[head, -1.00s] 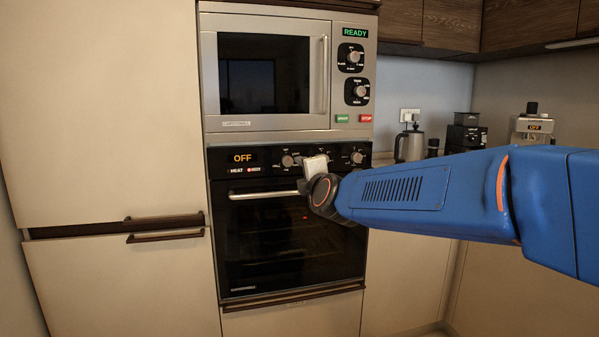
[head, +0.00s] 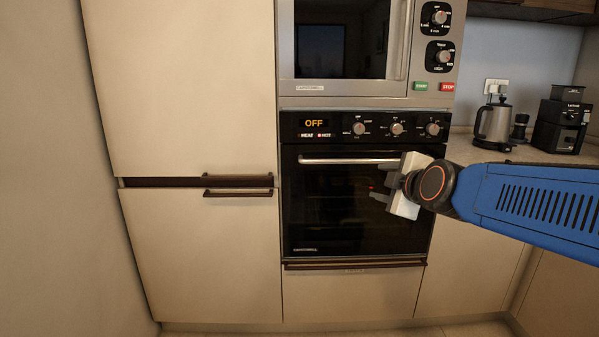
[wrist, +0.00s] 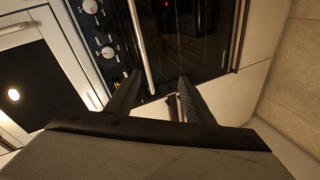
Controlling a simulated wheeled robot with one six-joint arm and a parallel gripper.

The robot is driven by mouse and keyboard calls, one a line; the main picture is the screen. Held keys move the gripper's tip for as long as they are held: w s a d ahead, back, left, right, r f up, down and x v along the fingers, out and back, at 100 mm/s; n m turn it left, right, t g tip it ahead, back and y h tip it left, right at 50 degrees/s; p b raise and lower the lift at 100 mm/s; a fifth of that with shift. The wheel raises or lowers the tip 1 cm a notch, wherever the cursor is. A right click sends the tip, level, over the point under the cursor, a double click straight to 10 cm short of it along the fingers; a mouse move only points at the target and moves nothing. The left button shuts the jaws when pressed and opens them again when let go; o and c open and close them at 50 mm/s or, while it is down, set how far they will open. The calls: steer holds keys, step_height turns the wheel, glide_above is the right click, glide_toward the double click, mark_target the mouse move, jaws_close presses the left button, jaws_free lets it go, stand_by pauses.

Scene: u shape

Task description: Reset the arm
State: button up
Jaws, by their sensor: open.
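My gripper (head: 386,182) is in front of the right part of the black oven door in the head view, at the end of my blue arm. Its two dark fingers point left and are apart, with nothing between them. In the wrist view my gripper (wrist: 155,92) also shows two spread fingers, with the oven handle beyond them. I cannot tell how far the fingers are from the oven door.
The oven (head: 340,215) is shut and its display reads OFF. A microwave (head: 345,90) sits above it. A tall cabinet (head: 195,90) stands at the left. A kettle (head: 492,122) and a black coffee grinder (head: 560,128) stand on the right counter.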

steer(key=s+d+f+m+g, duration=0.2)
steer(key=s+f+m, duration=0.3)
steer(key=s, duration=0.5)
steer(key=s+d+f+m+g+h, duration=0.1)
steer(key=s+f+m+g, duration=0.3)
steer(key=s+f, duration=0.4)
steer(key=s+d+f+m+g+h, duration=0.1)
steer(key=s+d+f+m+g, duration=0.2)
steer(key=s, duration=0.9)
step_height(320, 180, down, 5)
steer(key=d+m, duration=0.1)
steer(key=m, duration=0.2)
steer(key=shift+r+m, duration=0.15)
steer(key=shift+m, duration=0.15)
steer(key=shift+w, duration=0.1)
